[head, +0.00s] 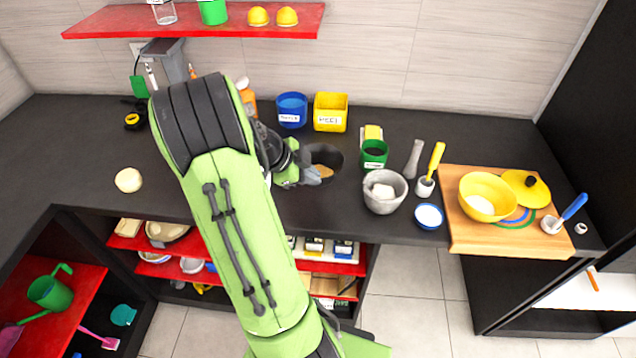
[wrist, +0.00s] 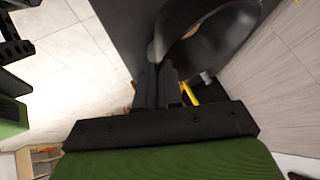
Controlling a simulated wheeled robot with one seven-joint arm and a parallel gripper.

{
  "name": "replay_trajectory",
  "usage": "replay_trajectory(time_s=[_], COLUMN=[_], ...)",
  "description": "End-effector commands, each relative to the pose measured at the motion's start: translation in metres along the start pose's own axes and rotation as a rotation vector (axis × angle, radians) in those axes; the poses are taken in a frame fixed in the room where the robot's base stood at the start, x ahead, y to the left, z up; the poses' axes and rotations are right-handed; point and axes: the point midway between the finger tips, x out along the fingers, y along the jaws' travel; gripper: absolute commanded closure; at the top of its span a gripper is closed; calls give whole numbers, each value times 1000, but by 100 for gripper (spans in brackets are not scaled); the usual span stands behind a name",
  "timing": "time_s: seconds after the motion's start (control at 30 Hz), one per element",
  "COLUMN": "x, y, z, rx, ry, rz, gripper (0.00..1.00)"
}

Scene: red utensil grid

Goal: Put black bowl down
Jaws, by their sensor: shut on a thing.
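The black bowl (head: 328,155) is at the middle of the dark counter in the head view, with something tan (head: 323,171) inside it. In the wrist view the bowl (wrist: 215,40) is large and tilted in the picture, past my fingertips. My gripper (head: 312,174) is at the bowl's left side. In the wrist view the fingers (wrist: 160,78) are close together with the bowl's rim between them. Black on black, I cannot tell whether the bowl's base touches the counter.
Blue (head: 291,110) and yellow (head: 330,112) containers stand behind the bowl. A dark green cup (head: 374,154) and a grey bowl (head: 384,192) stand to its right. A wooden board (head: 455,232) holds a yellow bowl. The counter's front edge is close by. A red shelf (head: 120,21) hangs above.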

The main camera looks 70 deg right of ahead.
Motion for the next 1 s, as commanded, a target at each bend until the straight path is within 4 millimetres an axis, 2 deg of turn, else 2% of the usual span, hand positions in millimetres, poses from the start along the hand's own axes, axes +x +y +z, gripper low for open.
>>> replay_trajectory(time_s=[0.07,0.23,0.57,0.9,1.0], x=[4,35,74,79,79], y=[2,17,34,35,35], z=[0,20,49,54,53], rx=[8,5,4,7,5], ry=[6,9,6,3,2], rz=[7,13,10,4,6], gripper=[100,100,100,100,82])
